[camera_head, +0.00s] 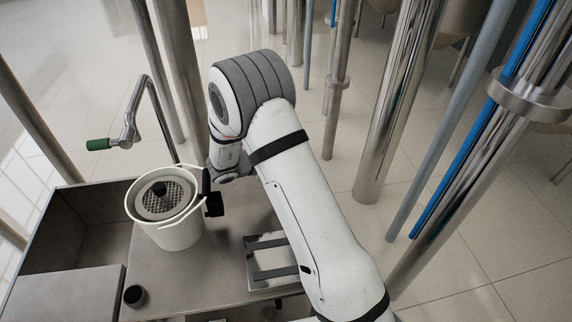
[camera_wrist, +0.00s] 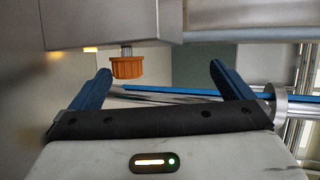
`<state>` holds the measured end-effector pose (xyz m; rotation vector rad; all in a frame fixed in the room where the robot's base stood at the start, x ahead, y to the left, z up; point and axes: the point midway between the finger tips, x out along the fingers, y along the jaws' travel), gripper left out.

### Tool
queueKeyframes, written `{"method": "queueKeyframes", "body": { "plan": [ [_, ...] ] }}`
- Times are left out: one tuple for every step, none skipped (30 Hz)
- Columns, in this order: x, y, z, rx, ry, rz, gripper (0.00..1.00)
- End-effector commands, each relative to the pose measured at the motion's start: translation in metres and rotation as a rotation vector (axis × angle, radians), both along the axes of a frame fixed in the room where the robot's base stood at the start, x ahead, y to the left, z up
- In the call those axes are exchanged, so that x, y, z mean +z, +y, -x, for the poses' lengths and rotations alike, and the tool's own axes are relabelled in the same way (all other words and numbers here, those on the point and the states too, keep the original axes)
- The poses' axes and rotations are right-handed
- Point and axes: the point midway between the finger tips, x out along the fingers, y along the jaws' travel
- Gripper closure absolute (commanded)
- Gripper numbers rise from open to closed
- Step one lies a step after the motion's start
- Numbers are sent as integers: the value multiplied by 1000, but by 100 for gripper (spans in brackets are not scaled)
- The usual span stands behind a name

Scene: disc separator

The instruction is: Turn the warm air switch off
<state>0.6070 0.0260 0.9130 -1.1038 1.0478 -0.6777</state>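In the wrist view an orange ribbed knob (camera_wrist: 127,68) sits on a short metal stem under a grey box (camera_wrist: 100,22). I cannot tell whether this knob is the warm air switch; no label is readable. My gripper (camera_wrist: 161,72) is open, with its two blue fingers wide apart and nothing between them. In the picture the knob lies beyond the fingers, nearer the left one, and appears apart from both. In the head view my gripper (camera_head: 211,191) is small and dark beside the white bucket, and its fingers are hard to make out there.
A white bucket (camera_head: 177,238) with a round mesh-topped part stands on a metal bench (camera_head: 180,275). A crank with a green handle (camera_head: 98,144) rises behind it. A small black cup (camera_head: 134,296) is at the front. Steel posts (camera_head: 400,95) stand to the right.

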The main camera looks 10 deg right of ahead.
Motion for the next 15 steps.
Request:
{"method": "queueKeyframes", "body": {
  "plan": [
    [37, -8, -6, -23, -50, 43, 18],
    [41, -8, -7, -23, -50, 43, 18],
    [45, -8, -7, -23, -51, 43, 18],
    [48, -8, -7, -23, -51, 43, 18],
    [50, -8, -7, -23, -51, 43, 18],
    [52, -8, -7, -24, -50, 44, 18],
    [53, -8, -7, -24, -49, 45, 18],
    [54, -9, -6, -24, -49, 44, 18],
    [55, -8, -6, -24, -49, 45, 18],
    [55, -8, -6, -24, -49, 45, 18],
    [56, -8, -6, -24, -49, 45, 18],
    [56, -9, -6, -24, -49, 45, 18],
    [56, -8, -7, -24, -49, 45, 18],
    [56, -8, -7, -24, -49, 45, 18],
    [20, 0, -5, 18, 14, -50, 18]
  ]
}}
